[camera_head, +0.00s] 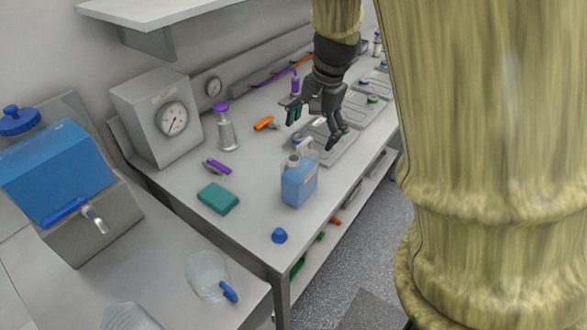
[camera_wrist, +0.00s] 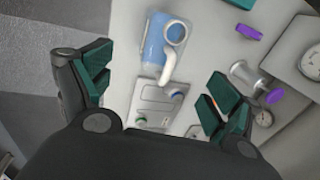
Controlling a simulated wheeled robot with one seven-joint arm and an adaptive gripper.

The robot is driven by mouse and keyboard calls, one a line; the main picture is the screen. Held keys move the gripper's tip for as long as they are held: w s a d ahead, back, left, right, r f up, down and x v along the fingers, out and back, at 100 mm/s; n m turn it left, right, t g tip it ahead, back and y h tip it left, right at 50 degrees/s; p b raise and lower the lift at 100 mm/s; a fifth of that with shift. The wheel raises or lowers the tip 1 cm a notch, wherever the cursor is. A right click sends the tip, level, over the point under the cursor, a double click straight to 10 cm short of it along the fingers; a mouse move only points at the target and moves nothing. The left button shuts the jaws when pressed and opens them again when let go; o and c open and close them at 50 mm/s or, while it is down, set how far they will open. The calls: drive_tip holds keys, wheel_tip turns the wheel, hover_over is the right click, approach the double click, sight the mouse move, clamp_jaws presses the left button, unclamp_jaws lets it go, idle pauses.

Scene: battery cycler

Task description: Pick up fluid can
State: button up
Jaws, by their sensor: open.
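The fluid can (camera_head: 299,186) is a light blue container with a grey-white neck and a pale handle or spout. It stands upright on the grey bench near its front edge. In the wrist view the fluid can (camera_wrist: 156,42) is seen from above, beyond and between my fingers. My gripper (camera_head: 312,126) is open and empty, above the bench and behind the can in the head view. In the wrist view my gripper (camera_wrist: 158,88) has its green-padded fingers spread wide, apart from the can.
Grey trays (camera_head: 328,146) lie beside the can. A teal block (camera_head: 218,198), a blue cap (camera_head: 279,236) and a purple-topped bottle (camera_head: 227,130) are on the bench. A gauge box (camera_head: 160,118) stands at the back left. A shelf (camera_head: 150,12) hangs above.

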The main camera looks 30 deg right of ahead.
sight(303, 156)
drive_tip(key=shift+w+f, duration=0.25)
drive_tip(key=shift+w, duration=0.05)
drive_tip(key=f, duration=0.4)
drive_tip(key=shift+w+a, duration=0.1)
drive_tip(key=shift+w, duration=0.1)
drive_tip(key=shift+w+a+f+p, duration=0.2)
drive_tip(key=shift+f+p, duration=0.1)
drive_tip(key=shift+f, duration=0.65)
drive_tip(key=shift+w+a+f+p, duration=0.2)
drive_tip(key=shift+f+p, duration=0.15)
drive_tip(key=shift+f, duration=0.55)
drive_tip(key=shift+w+a+f+p, duration=0.1)
drive_tip(key=shift+w+f+p, duration=0.15)
drive_tip(key=shift+f, duration=0.7)
drive_tip(key=c, duration=1.8)
drive_tip(key=shift+r, duration=0.15)
drive_tip(key=shift+c, duration=0.2)
